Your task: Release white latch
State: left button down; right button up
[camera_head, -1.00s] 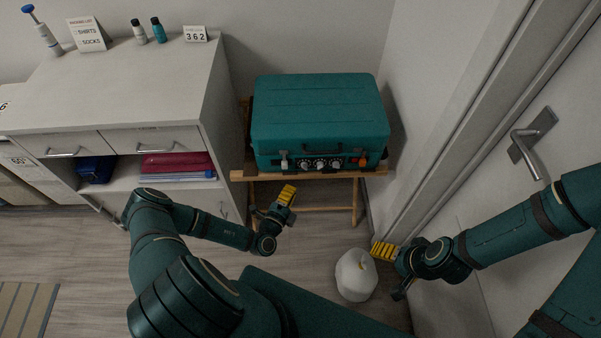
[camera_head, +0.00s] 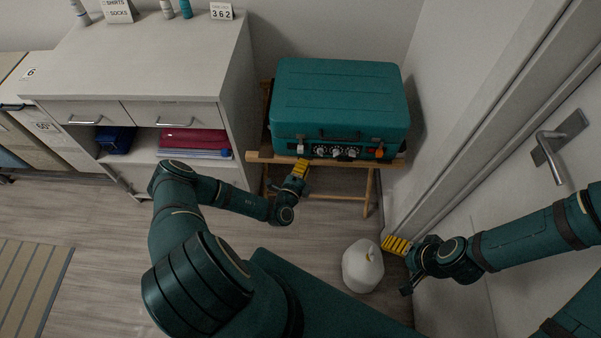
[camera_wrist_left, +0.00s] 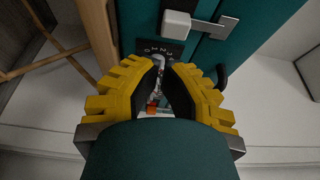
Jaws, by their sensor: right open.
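A teal suitcase (camera_head: 340,102) lies on a wooden folding stand (camera_head: 252,156) against the back wall. The white latch (camera_head: 301,148) is at the left of its front face. In the left wrist view the white latch (camera_wrist_left: 176,24) sits beside a metal plate, beyond the fingertips and apart from them. My left gripper (camera_head: 302,166) is just below and in front of the latch. Its yellow fingers (camera_wrist_left: 164,66) are apart with a narrow, empty gap. My right gripper (camera_head: 394,244) is open and empty, low at the right near the door frame.
Several dials (camera_head: 336,152) and an orange latch (camera_head: 379,151) share the suitcase front. A white cabinet (camera_head: 150,62) is at left; a door with a handle (camera_head: 550,155) is at right.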

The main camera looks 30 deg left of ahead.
aim_at(312, 149)
pick_arm(q)
jog(key=shift+w+a+b, duration=0.15)
jog(key=shift+w+b, duration=0.05)
jog(key=shift+w, duration=1.05)
jog(key=shift+w+a+b, duration=0.15)
jog(key=shift+w+b, duration=0.05)
jog(key=shift+w, duration=1.05)
pick_arm(e)
jog(key=shift+w+f, duration=0.1)
jog(key=shift+f, duration=0.45)
pick_arm(q)
jog(key=shift+s+a, duration=0.35)
jog(key=shift+a, duration=0.35)
jog(key=shift+s+a, duration=0.3)
jog(key=shift+a, duration=0.4)
pick_arm(e)
jog(key=shift+r, duration=0.15)
pick_arm(q)
jog(key=shift+s, duration=0.15)
